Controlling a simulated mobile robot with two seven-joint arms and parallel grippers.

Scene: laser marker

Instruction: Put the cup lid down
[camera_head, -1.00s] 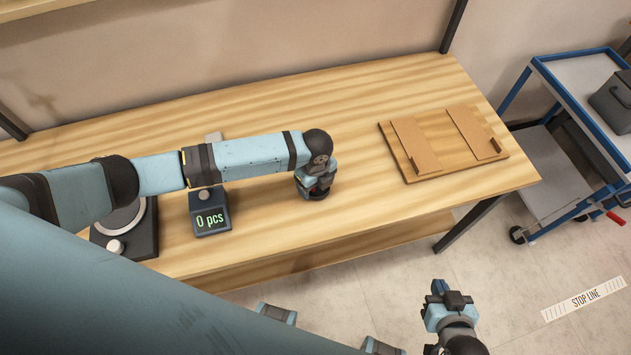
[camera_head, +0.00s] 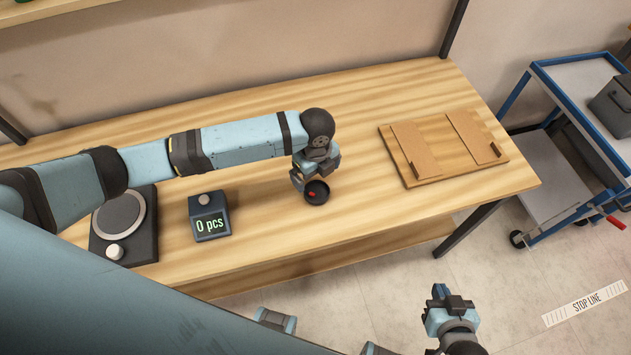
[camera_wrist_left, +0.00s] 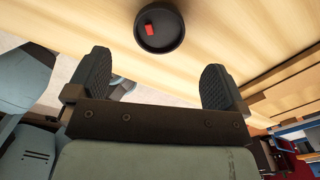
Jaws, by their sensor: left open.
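The cup lid (camera_head: 317,192) is a round black disc with a raised rim and a small red mark. It lies on the wooden table right beside my left gripper (camera_head: 300,180). In the left wrist view the lid (camera_wrist_left: 172,40) sits beyond the fingertips, and the two dark fingers of my left gripper (camera_wrist_left: 156,75) are spread wide with nothing between them. My right gripper (camera_head: 447,298) hangs over the floor in front of the table; its finger opening is not clear.
A counter box reading "0 pcs" (camera_head: 210,224) and a device with a round plate (camera_head: 120,215) stand left. A wooden board (camera_head: 427,178) with two upright-edged strips lies right. Between the lid and the board the table (camera_head: 355,200) is clear. A blue cart (camera_head: 540,75) stands beyond.

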